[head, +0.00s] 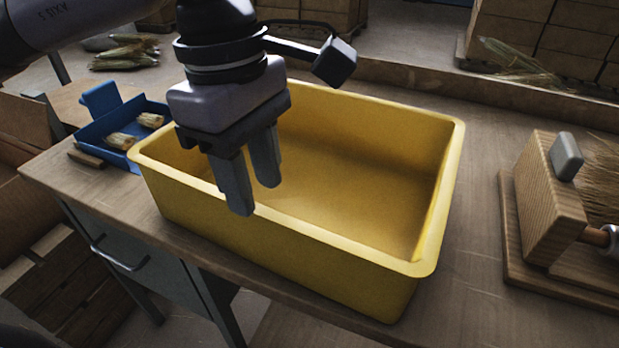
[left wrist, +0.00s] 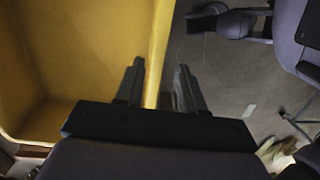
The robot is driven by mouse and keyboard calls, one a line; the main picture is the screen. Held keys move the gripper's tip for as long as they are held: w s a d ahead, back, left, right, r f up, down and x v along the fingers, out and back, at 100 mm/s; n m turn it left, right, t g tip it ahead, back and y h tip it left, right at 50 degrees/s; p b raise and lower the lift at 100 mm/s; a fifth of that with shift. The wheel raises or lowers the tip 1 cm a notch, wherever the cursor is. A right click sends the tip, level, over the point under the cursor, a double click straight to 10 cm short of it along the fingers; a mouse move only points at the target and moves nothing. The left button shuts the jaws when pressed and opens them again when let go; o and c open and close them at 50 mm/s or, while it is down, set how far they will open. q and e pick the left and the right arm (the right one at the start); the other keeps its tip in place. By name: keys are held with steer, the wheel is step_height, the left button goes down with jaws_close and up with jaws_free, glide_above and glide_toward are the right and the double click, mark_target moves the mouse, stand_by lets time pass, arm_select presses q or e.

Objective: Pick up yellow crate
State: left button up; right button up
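The yellow crate (head: 345,262) is a large empty rectangular bin, upright on the wooden workbench, with a broad rim. My left gripper (head: 252,198) points down at the crate's near long wall. Its two fingers are apart, one on the inner side and one on the outer side of the rim. In the left wrist view the crate's rim (left wrist: 158,62) runs between the spread fingers of the left gripper (left wrist: 158,82). I cannot tell how far the fingertips reach below the rim, and no contact is clear. My right gripper is not in view.
The workbench (head: 478,230) has free room right of the crate. A blue tray (head: 112,122) with cob-like pieces stands close at the crate's left. A wooden block fixture (head: 545,205) with broom bristles stands at the right. A low wooden ledge (head: 415,80) runs behind the crate.

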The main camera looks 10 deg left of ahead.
arm_select(q)
steer(key=shift+t+y, duration=0.3)
steer(key=shift+y, duration=0.2)
steer(key=f, duration=0.2)
steer(key=a+f+b, duration=0.1)
steer(key=f, duration=0.2)
steer(key=w+a+f, duration=0.1)
steer(key=f, duration=0.1)
steer(key=shift+f, duration=0.2)
jaws_close()
stand_by(0.7)
steer(key=shift+w+d+r, duration=0.1)
steer(key=shift+w+r, duration=0.05)
